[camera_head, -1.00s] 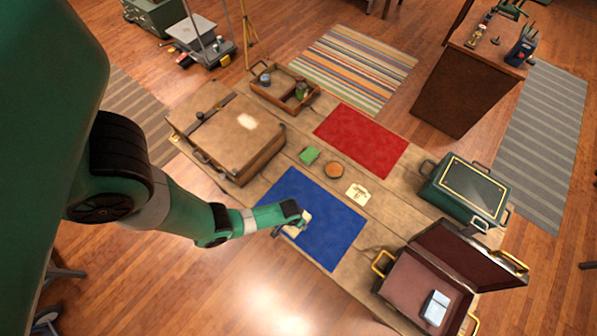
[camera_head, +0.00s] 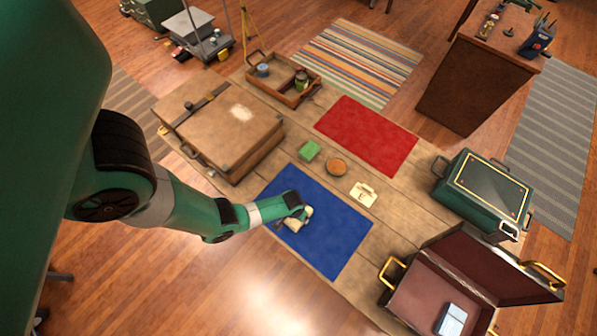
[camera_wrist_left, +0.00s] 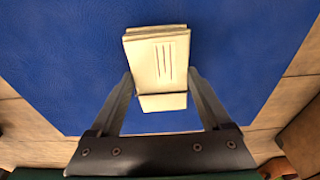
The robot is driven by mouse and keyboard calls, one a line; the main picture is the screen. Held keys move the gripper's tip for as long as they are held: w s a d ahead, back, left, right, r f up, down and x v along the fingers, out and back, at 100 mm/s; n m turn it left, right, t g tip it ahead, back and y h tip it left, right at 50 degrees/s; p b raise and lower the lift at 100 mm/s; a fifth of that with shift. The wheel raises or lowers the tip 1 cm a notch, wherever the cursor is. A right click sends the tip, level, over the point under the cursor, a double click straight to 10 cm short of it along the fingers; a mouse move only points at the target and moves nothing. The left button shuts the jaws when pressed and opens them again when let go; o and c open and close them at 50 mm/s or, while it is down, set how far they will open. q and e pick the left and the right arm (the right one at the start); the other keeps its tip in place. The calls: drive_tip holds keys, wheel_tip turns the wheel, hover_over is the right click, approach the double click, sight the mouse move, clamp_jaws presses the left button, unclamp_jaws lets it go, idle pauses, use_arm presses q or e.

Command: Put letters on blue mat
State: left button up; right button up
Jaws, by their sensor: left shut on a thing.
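The blue mat (camera_head: 338,232) lies flat on the wooden table; it also fills most of the left wrist view (camera_wrist_left: 60,60). My left gripper (camera_head: 294,222) is over the left part of the mat. In the left wrist view its two fingers (camera_wrist_left: 162,95) are closed on the sides of a cream bundle of letters (camera_wrist_left: 158,58). The bundle also shows in the head view (camera_head: 299,220). I cannot tell whether it touches the mat. Another cream letter item (camera_head: 363,194) lies on bare table just right of the mat. My right gripper is not in view.
A green block (camera_head: 309,150) and a round brown disc (camera_head: 336,167) lie between the blue mat and a red mat (camera_head: 385,128). A closed brown suitcase (camera_head: 225,135), a wooden tray (camera_head: 262,88), a green case (camera_head: 485,190) and an open suitcase (camera_head: 440,290) stand around them.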

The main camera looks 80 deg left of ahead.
use_arm(q)
drive_tip(key=shift+f, duration=0.1)
drive_tip(key=o, duration=0.9)
drive_tip(key=shift+f, duration=0.1)
drive_tip(key=o, duration=0.3)
drive_tip(key=r+p, duration=0.3)
drive_tip(key=r, duration=0.1)
drive_tip(key=s+d+r+p, duration=0.1)
drive_tip(key=r+p, duration=0.7)
drive_tip(key=shift+s+d+r, duration=0.15)
drive_tip(key=shift+r, duration=0.05)
